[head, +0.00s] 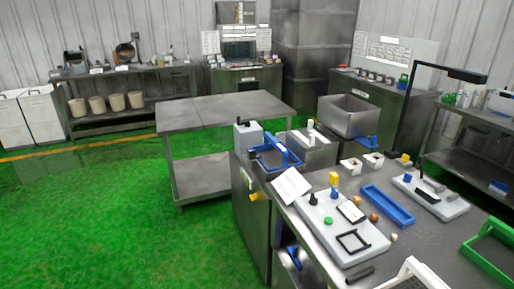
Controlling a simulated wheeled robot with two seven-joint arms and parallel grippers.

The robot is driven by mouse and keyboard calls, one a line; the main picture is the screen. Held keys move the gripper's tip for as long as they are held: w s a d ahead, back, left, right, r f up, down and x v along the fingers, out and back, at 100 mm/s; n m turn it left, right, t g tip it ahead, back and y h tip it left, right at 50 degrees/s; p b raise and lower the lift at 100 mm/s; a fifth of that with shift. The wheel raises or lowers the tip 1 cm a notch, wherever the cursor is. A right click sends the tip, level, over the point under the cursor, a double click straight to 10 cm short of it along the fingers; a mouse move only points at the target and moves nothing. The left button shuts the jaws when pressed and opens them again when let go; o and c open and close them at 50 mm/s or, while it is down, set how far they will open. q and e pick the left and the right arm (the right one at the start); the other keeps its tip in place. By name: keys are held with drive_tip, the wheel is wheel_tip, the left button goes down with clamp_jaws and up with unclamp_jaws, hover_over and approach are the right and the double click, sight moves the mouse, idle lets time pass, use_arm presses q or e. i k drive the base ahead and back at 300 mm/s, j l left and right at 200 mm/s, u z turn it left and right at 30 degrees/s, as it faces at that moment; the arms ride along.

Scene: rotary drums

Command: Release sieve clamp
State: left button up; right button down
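Neither of my grippers shows in the head view. I cannot single out a sieve or its clamp with certainty; the parts are small. A second pale board (430,196) with a black bar-like part lies farther right. A blue frame with a raised handle (277,155) sits at the bench's far left corner, by a grey box-shaped unit (249,135).
A blue tray (388,207), small white bins and a green tray (492,254) share the bench (305,262). An empty steel table (222,110) stands behind it. Green floor (110,220) is clear at the left. A shelf with several buckets (97,105) lines the back wall.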

sight(252, 153)
drive_tip(key=i+j, duration=0.25)
drive_tip(key=i, duration=0.25)
drive_tip(key=i+j, duration=0.3)
drive_tip(key=i, duration=0.25)
drive_tip(key=i+j, duration=0.25)
drive_tip(key=i, duration=0.25)
drive_tip(key=i+j, duration=0.25)
drive_tip(key=i, duration=0.3)
drive_tip(key=i+j+z, duration=0.1)
drive_tip(key=i+j, duration=0.2)
drive_tip(key=i, duration=0.2)
